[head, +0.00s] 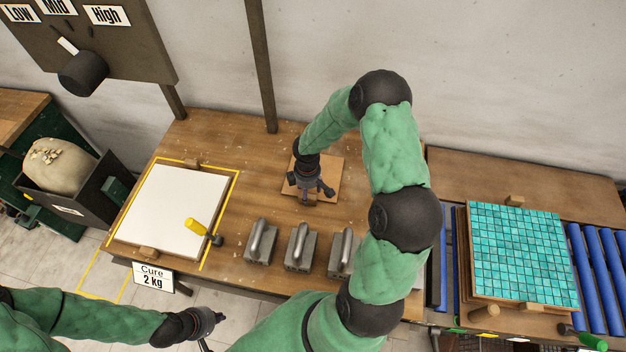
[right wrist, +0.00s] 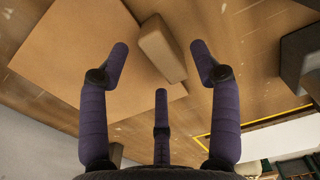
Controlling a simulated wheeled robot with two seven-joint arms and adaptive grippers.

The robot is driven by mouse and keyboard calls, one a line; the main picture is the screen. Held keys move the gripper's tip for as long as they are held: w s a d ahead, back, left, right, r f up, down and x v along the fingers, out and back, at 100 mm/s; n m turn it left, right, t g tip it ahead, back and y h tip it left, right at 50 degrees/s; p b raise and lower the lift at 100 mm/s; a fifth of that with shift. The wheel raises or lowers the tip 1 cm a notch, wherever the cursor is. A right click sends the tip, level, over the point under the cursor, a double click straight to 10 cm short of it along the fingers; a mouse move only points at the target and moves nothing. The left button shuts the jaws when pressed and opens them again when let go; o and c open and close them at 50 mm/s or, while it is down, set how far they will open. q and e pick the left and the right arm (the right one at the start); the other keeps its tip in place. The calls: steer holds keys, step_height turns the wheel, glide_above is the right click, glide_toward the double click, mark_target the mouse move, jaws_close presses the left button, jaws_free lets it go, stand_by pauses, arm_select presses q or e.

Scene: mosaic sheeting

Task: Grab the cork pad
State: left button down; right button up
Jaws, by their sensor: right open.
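The cork pad appears to be the flat tan square (head: 329,168) on the wooden bench, partly hidden under my right gripper in the head view. It fills much of the left side of the right wrist view (right wrist: 80,60). A tan block (right wrist: 162,50) is at its edge there. My right gripper (head: 312,190) is over the pad, open, its fingers spread around the block with nothing held; it also shows in the right wrist view (right wrist: 159,62). I cannot tell whether the fingers touch anything. My left gripper (head: 205,325) is low, in front of the bench; its fingers are unclear.
Three grey weights with handles (head: 298,248) stand near the bench front. A white board (head: 165,205) with a yellow-handled tool (head: 197,227) lies left, inside a yellow outline. A teal mosaic sheet (head: 515,250) is at right beside blue rollers (head: 598,280). A dial panel (head: 140,60) stands behind.

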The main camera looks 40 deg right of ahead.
step_height(320, 180, down, 2)
steer(key=shift+f, duration=0.25)
jaws_close()
steer(key=shift+r, duration=0.1)
